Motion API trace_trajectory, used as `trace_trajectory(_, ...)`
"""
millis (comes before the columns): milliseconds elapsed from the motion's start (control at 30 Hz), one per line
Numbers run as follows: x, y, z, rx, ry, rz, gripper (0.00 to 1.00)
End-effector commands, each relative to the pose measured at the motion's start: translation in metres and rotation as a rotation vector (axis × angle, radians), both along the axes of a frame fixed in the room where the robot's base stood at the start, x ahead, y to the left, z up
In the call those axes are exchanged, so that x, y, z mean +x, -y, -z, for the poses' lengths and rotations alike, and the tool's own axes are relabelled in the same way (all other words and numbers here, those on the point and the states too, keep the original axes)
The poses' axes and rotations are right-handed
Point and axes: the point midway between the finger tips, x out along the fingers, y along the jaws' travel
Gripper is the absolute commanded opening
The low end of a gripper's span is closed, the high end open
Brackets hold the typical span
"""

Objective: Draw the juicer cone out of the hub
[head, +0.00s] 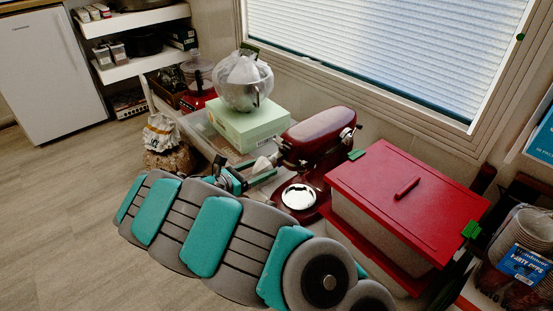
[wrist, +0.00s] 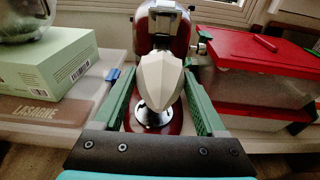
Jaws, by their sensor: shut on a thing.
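The juicer cone (wrist: 160,80) is pale, ridged and pointed, with its tip toward the wrist camera. It shows small and white in the head view (head: 262,164). My gripper (wrist: 156,74) is shut on the cone, one green finger on each side; in the head view my gripper (head: 258,176) is at the front of the mixer. The dark red stand mixer (head: 322,132) has its head facing my gripper. The hub (wrist: 160,45) at the mixer head's front is mostly hidden behind the cone. I cannot tell whether the cone's shaft is inside it.
A shiny metal disc (head: 299,196) sits on the mixer's base below. Red-lidded bins (head: 400,200) stand close on the right. A green box (head: 245,125) carrying a wrapped bowl (head: 243,85) is on the left. A window (head: 390,50) is behind. The floor at left is clear.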

Motion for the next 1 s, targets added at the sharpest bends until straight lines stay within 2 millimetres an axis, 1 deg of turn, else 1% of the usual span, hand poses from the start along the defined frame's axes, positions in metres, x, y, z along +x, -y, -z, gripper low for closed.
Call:
trace_trajectory(700, -0.015, -0.022, 0.0, 0.001, 0.0, -0.002, 0.18)
trace_trajectory(1000, -0.018, -0.025, 0.0, 0.001, 0.0, -0.002, 0.18)
